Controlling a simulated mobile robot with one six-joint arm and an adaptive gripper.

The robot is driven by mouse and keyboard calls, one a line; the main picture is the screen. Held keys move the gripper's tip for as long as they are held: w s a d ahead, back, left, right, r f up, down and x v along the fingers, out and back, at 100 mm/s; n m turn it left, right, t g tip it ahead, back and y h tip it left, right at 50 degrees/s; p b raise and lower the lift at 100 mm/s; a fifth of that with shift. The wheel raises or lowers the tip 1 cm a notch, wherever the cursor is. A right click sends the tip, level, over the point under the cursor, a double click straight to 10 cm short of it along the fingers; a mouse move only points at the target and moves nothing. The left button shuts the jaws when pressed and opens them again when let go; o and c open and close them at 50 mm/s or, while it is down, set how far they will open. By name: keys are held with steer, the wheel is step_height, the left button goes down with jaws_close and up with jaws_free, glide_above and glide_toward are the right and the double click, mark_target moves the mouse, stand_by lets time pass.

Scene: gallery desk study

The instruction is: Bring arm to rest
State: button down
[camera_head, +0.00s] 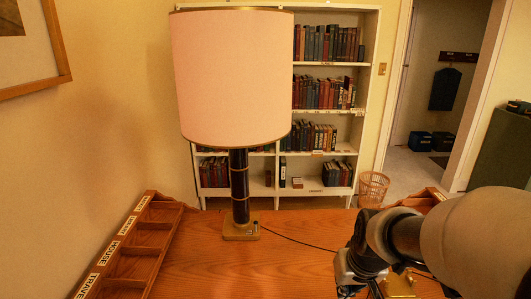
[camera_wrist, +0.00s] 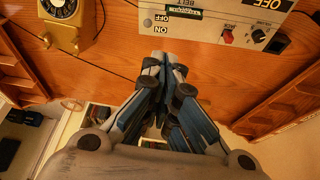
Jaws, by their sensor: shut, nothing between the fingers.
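My gripper (camera_wrist: 163,60) shows in the wrist view, with its fingers shut together and nothing between them. It hangs over the wooden desk (camera_wrist: 110,60), close to the edge of a beige box (camera_wrist: 215,18) with a red switch and a black knob. I cannot tell how far above the desk the fingertips are. In the head view my arm enters from the right, over the right part of the desk (camera_head: 290,250), and the fingertips are hidden there.
A lamp (camera_head: 232,80) with a pale shade stands on the desk. A labelled wooden organiser (camera_head: 140,240) lies at the left. A yellow rotary telephone (camera_wrist: 68,22) is beside the box. A bookcase (camera_head: 325,110) and wicker basket (camera_head: 373,189) stand behind. The desk's middle is mostly clear.

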steer(key=s+a+r, duration=0.2)
steer(key=s+r, duration=0.2)
steer(key=s, duration=0.5)
steer(key=s+a+r, duration=0.2)
steer(key=s+r, duration=0.2)
steer(key=s, duration=0.6)
steer(key=shift+s+r+t, duration=0.15)
steer(key=shift+s+t, duration=0.1)
steer(key=shift+t, duration=0.05)
